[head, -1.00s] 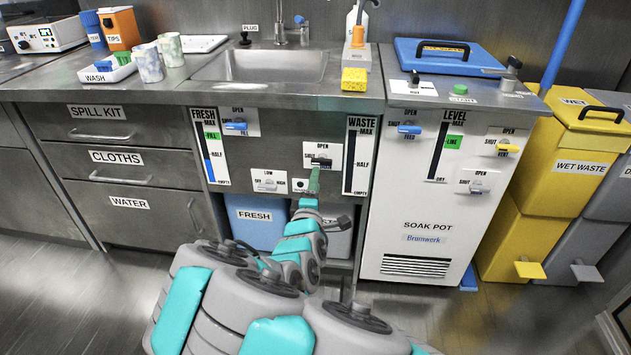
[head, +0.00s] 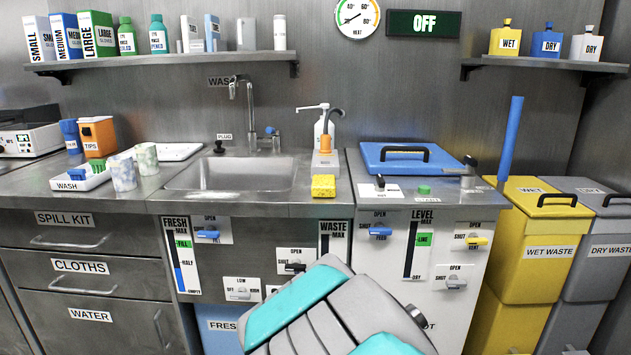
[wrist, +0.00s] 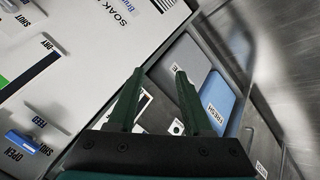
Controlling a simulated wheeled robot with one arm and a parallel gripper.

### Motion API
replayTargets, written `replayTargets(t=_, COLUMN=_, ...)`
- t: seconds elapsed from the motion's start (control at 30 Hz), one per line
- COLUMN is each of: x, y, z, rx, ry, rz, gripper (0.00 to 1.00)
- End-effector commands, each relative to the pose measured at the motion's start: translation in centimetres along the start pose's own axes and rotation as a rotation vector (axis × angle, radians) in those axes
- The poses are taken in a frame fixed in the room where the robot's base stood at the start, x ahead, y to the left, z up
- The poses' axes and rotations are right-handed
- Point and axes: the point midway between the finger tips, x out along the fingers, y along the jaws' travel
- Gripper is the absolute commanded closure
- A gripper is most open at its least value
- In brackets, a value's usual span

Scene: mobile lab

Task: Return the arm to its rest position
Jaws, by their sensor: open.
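My gripper (wrist: 157,100) shows in the wrist view with its two dark green fingers apart and nothing between them. It points toward the lower cabinet front, where the blue FRESH container (wrist: 220,103) and a grey container (wrist: 183,72) beside it appear past the fingers. In the head view my grey and teal arm rises at the bottom middle, in front of the sink cabinet. The gripper itself is out of sight there.
The soak pot cabinet (head: 376,270) stands right of the sink (head: 232,176), with knobs on its front. The yellow wet waste bin (head: 541,273) is further right. Drawers (head: 80,268) are at left.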

Motion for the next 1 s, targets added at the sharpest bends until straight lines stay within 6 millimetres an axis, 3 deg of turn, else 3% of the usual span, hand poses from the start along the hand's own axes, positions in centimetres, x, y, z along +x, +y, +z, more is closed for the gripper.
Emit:
replayTargets(t=0.3, x=-10.2, y=-2.4, z=10.2, rx=0.346, ry=-0.308, rz=-0.317, gripper=0.50)
replayTargets(t=0.6, x=-21.5, y=-4.3, z=20.1, rx=0.535, ry=-0.631, rz=-0.435, gripper=0.50)
replayTargets(t=0.8, x=-25.2, y=-4.7, z=23.6, rx=0.581, ry=-0.747, rz=-0.433, gripper=0.50)
replayTargets(t=1.0, x=-25.8, y=-4.7, z=24.1, rx=0.588, ry=-0.765, rz=-0.428, gripper=0.50)
